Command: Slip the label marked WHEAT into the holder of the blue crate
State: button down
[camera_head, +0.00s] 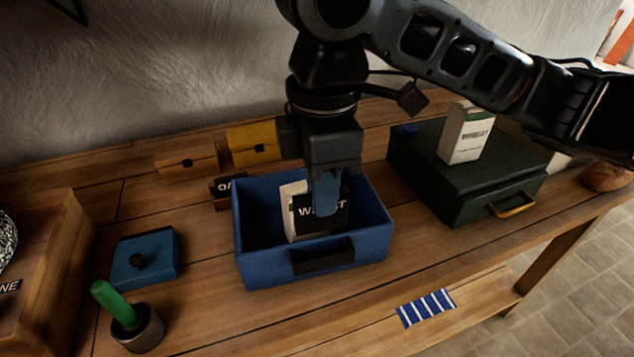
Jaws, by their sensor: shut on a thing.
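The blue crate (249,262) stands open on the wooden bench in the middle of the head view. A black label holder (322,256) is on its front wall. My gripper (326,192) points down over the crate, shut on a black label (306,226) with white lettering. The fingers cover the middle of the word; it starts with W and ends in T, fitting WHEAT. The label appears upright, above and behind the holder and apart from it. A pale packet (291,205) shows in the crate, partly hidden behind the label.
Behind the crate are a yellow box (251,145), an orange-brown box (190,162) and a partly hidden label reading OA (226,187). A green case (440,187) bearing a white packet (466,133) stands right.

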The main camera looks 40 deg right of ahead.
aim_at(323, 227)
jog(key=shift+f+b, duration=2.65)
jog(key=shift+f, duration=0.65)
jog(key=c, duration=1)
grip_release()
jog(key=shift+c, duration=0.2)
notch_tip(323, 227, up, 8)
jog(key=shift+f+p, duration=0.1)
jog(key=shift+p, duration=0.45)
